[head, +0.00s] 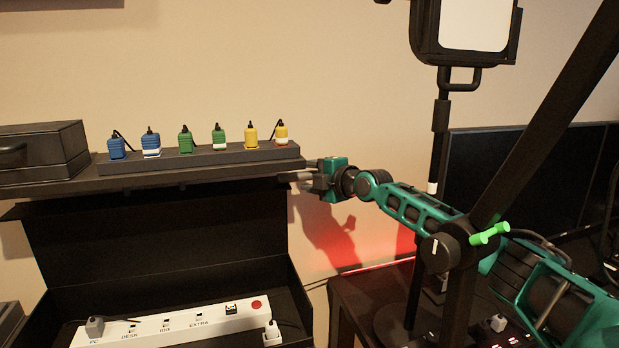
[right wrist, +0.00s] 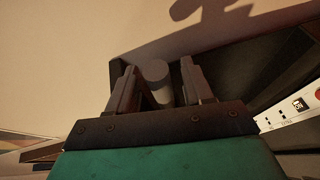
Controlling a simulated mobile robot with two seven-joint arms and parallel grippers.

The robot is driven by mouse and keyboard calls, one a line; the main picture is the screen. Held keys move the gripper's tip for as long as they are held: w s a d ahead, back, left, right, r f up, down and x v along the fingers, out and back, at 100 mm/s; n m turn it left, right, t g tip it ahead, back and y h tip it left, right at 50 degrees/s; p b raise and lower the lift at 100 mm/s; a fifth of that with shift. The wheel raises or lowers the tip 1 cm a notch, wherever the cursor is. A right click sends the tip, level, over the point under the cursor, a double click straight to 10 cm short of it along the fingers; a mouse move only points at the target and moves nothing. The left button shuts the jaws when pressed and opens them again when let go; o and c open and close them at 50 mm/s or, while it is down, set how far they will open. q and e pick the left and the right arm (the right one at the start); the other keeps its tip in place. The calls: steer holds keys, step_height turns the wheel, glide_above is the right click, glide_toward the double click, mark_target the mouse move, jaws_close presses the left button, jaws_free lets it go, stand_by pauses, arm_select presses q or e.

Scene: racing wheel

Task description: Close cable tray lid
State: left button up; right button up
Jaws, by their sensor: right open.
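The black cable tray (head: 95,299) stands below the shelf at the lower left of the head view. Its lid (head: 150,240) is raised and leans back, so the tray is open. A white power strip (head: 185,322) lies inside; it also shows at the right of the right wrist view (right wrist: 290,115). My right gripper (head: 292,177) is open beside the right end of the shelf, near the lid's upper right corner. In the right wrist view a grey cylindrical piece (right wrist: 157,77) shows between the fingers; I cannot tell whether they touch it. My left gripper is out of view.
The dark shelf (head: 60,184) overhangs the tray, with a strip of blue, green and yellow plugs (head: 200,158) and a black case (head: 40,150). A dark table (head: 350,285) stands right of the tray. A black stand (head: 440,130) rises behind my right arm.

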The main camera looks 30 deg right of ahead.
steer(key=shift+w, duration=0.15)
jaws_close()
stand_by(0.4)
